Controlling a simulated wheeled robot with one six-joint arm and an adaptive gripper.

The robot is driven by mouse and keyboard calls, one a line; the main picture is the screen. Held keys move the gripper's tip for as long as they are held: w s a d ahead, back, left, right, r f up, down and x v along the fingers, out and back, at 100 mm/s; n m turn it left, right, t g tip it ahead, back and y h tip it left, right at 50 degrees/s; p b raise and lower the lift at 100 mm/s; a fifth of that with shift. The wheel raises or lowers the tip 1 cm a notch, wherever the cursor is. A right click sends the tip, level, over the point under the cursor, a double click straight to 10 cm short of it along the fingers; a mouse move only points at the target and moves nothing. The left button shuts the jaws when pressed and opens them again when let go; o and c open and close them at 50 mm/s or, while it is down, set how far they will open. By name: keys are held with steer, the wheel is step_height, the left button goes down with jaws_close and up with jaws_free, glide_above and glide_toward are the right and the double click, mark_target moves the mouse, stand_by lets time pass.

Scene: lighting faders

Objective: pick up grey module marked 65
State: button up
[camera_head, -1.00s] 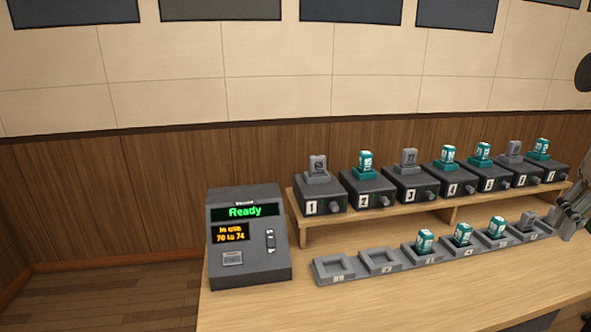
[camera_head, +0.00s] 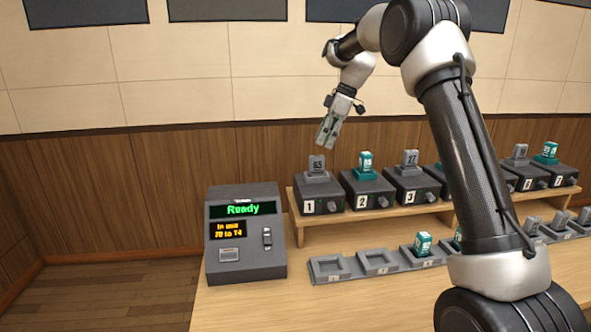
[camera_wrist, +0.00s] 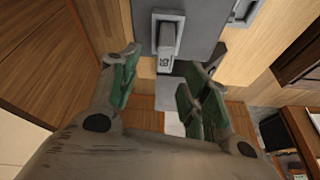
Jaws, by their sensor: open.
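The grey module (camera_head: 317,165) stands upright in a grey socket on top of the dark box labelled 1 (camera_head: 320,197), at the left end of the raised shelf. Its small number looks like 65, though the last digit is blurred in the head view. In the wrist view the grey module (camera_wrist: 167,42) lies ahead of the fingers, near the top centre. My gripper (camera_head: 326,136) is open and empty, above and slightly right of the module in the head view, pointing down. In the wrist view my gripper's green-padded fingers (camera_wrist: 160,85) are spread apart, with a gap to the module.
Another grey module (camera_head: 410,162) is on box 3, and a teal one (camera_head: 366,163) on box 2, close by. A console reading Ready (camera_head: 244,240) stands left of the shelf. A slotted tray (camera_head: 352,269) lies in front. My arm hides some boxes and slots.

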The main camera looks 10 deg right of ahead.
mark_target(318, 156)
steer(key=shift+s+a+f+n, duration=0.1)
steer(key=shift+s+a+n, duration=0.05)
steer(key=shift+n, duration=0.45)
steer(key=shift+s+a+n, duration=0.15)
steer(key=shift+n, duration=0.45)
steer(key=x, duration=0.7)
steer(key=shift+s+d+f, duration=0.1)
steer(key=shift+d+f, duration=0.05)
steer(key=shift+f, duration=0.2)
jaws_close()
